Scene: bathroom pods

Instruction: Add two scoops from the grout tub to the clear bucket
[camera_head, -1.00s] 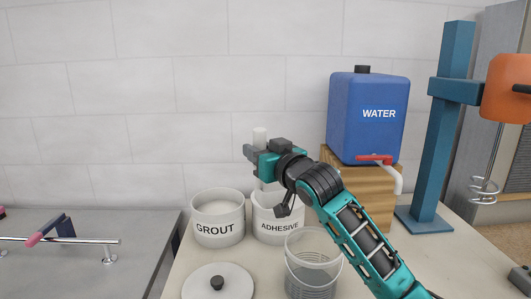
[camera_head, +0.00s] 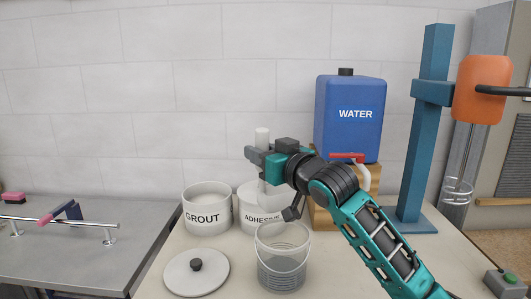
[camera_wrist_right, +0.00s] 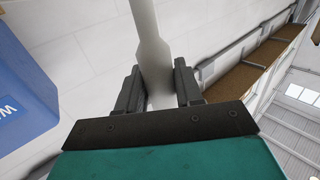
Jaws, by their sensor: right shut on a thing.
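My right gripper (camera_head: 264,160) is shut on a white scoop (camera_head: 262,138), whose handle stands upright between the fingers. The handle (camera_wrist_right: 152,50) also fills the middle of the right wrist view. The scoop's lower end is in front of or over the adhesive tub; I cannot tell which, and its load is not visible. The open white grout tub (camera_head: 207,226) stands left of the gripper; its contents look pale. The clear bucket (camera_head: 281,262) stands in front, below and slightly right of the gripper, with a greyish lower part. My left gripper is not in view.
A white adhesive tub (camera_head: 252,222) stands behind the bucket. A round lid with black knob (camera_head: 196,272) lies front left. A blue mixer stand (camera_head: 425,140) is farther right.

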